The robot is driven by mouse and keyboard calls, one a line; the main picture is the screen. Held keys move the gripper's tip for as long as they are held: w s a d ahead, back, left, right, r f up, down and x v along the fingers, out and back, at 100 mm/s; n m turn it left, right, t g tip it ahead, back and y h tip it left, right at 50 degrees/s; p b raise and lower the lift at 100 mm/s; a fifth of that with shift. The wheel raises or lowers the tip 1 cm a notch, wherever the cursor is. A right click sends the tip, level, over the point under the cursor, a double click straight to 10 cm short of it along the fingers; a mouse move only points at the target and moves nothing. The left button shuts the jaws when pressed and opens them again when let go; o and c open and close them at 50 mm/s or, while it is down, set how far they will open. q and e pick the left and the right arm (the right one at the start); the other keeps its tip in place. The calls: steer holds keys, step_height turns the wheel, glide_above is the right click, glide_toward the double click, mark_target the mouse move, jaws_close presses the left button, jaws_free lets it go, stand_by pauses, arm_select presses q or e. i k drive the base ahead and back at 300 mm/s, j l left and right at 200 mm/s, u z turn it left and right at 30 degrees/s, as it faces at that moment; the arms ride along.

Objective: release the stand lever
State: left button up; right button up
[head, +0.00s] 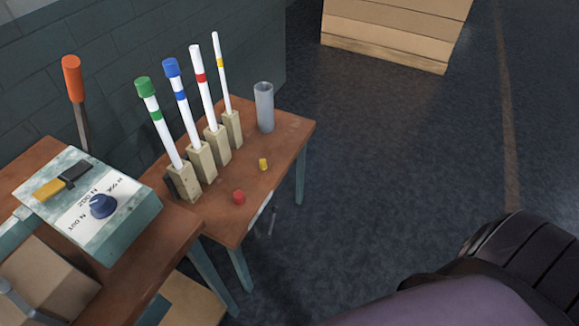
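A lever with an orange grip (72,79) and a dark metal shaft stands nearly upright at the left, behind the control box (125,230). Its lower end is hidden behind the box. Several white glass tubes stand slightly tilted in a row of pale wooden blocks on the small table (225,222). They carry a green band (157,115), a blue band (181,96), a red band (201,78) and a yellow band (220,62). The green and blue tubes have matching caps; a red cap (239,197) and a yellow cap (263,164) lie on the table. Neither gripper shows.
The control box has a blue knob (102,206) and a yellow-and-black switch (62,181). A grey cylinder (264,106) stands at the table's back right. A brown box (45,283) is at lower left. A wooden crate (390,40) stands far back. The floor right of the table is clear.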

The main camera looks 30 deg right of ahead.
mark_target(275, 208)
steer(key=z, duration=0.75)
steer(key=l+u, duration=0.3)
steer(key=l, duration=0.4)
steer(key=i, duration=0.05)
